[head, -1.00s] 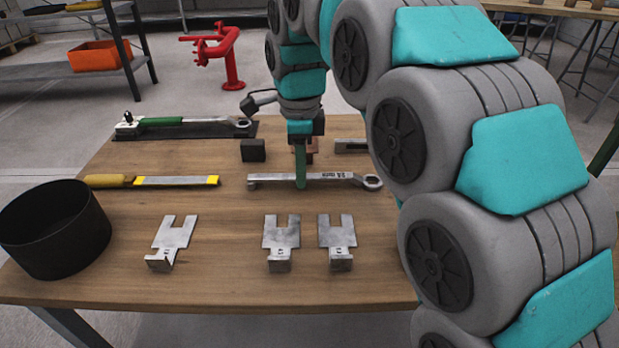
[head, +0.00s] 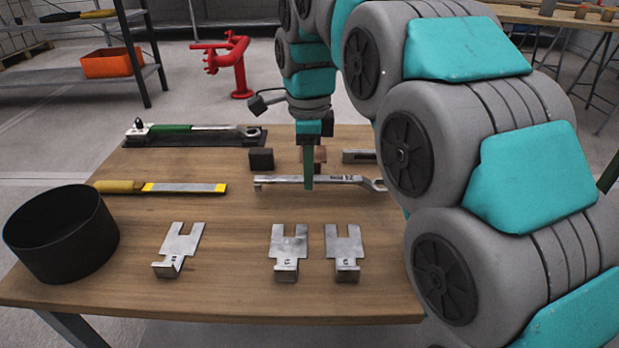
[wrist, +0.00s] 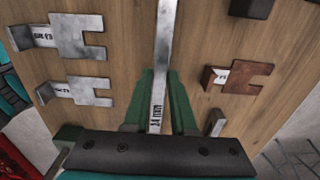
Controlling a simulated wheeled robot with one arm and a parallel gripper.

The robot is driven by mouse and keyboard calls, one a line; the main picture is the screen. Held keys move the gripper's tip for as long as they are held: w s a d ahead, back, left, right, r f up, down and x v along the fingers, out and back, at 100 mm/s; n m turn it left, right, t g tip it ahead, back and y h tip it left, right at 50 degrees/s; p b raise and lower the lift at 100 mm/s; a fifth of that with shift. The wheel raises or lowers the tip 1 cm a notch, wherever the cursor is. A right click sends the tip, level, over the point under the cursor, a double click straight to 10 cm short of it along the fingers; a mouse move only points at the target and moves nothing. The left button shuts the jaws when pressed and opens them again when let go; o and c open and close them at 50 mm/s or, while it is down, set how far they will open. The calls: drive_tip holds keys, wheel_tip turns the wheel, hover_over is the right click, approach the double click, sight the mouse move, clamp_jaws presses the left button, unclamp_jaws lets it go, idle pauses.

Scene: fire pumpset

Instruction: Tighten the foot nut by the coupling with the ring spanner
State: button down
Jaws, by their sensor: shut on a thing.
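The ring spanner (head: 332,180) is a long silver bar. In the head view it lies crosswise at or just above the table, its ring end at the right partly hidden by my arm. My gripper (head: 308,184) points down with its green fingers shut on the shaft, left of the middle. In the wrist view the shaft (wrist: 163,60), with a "24 mm" mark, passes between the fingers of my gripper (wrist: 165,98). The foot nut and the coupling are not in view.
Several slotted plates (head: 289,245) lie on the wooden table (head: 230,285). A black bin (head: 60,235) stands front left. A yellow-handled tool (head: 185,187) and a green-handled wrench (head: 170,130) lie behind. A red pipe stand (head: 238,65) stands beyond.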

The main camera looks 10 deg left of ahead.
wheel_tip(320, 180, up, 8)
drive_tip(key=shift+r+p, duration=0.2)
drive_tip(key=shift+p, duration=0.95)
